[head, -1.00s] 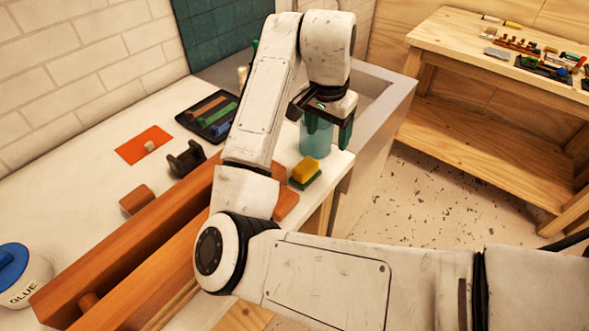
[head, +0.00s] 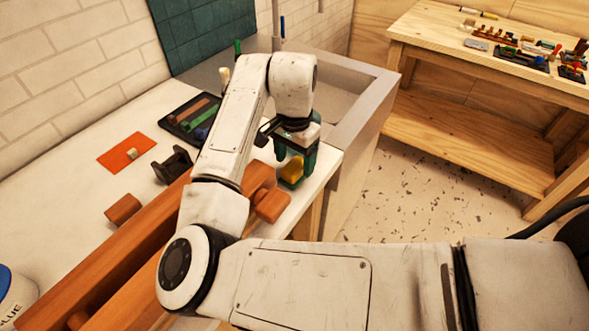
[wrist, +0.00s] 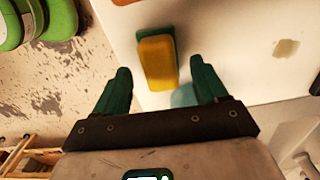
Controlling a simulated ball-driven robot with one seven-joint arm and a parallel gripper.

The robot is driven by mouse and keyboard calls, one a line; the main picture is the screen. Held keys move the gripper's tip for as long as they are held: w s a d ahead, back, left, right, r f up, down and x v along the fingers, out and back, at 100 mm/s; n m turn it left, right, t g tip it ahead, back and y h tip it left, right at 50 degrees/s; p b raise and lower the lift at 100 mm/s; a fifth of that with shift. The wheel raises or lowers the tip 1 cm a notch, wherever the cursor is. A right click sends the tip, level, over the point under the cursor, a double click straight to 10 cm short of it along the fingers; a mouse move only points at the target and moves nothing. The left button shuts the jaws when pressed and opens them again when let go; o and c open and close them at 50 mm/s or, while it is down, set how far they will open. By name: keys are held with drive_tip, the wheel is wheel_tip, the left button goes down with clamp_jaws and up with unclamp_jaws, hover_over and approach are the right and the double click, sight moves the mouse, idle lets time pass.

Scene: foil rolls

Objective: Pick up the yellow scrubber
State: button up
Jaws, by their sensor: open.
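The yellow scrubber (head: 291,169) has a yellow block on a green pad and lies on the white counter near its right edge. In the wrist view the scrubber (wrist: 157,62) is just beyond the fingertips, in line with the gap between them. My gripper (head: 295,165) is open, with green fingers pointing down around the scrubber's place in the head view. In the wrist view my gripper (wrist: 160,78) holds nothing between its fingers. Part of the scrubber is hidden behind a finger in the head view.
An orange-brown wooden vise (head: 125,235) lies close on the left. A black tray (head: 180,122) sits farther back. The sink (head: 375,95) is right of the counter.

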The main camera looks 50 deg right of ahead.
drive_tip(key=shift+f, duration=1.25)
drive_tip(key=shift+c, duration=0.4)
drive_tip(key=c, duration=1)
drive_tip(key=shift+o, duration=0.2)
drive_tip(key=shift+r, duration=0.15)
drive_tip(key=shift+r, duration=0.6)
drive_tip(key=s+d+r, duration=0.7)
drive_tip(key=s+r, duration=0.4)
drive_tip(key=s, duration=0.1)
drive_tip(key=shift+d+r, duration=0.25)
drive_tip(key=shift+r, duration=0.05)
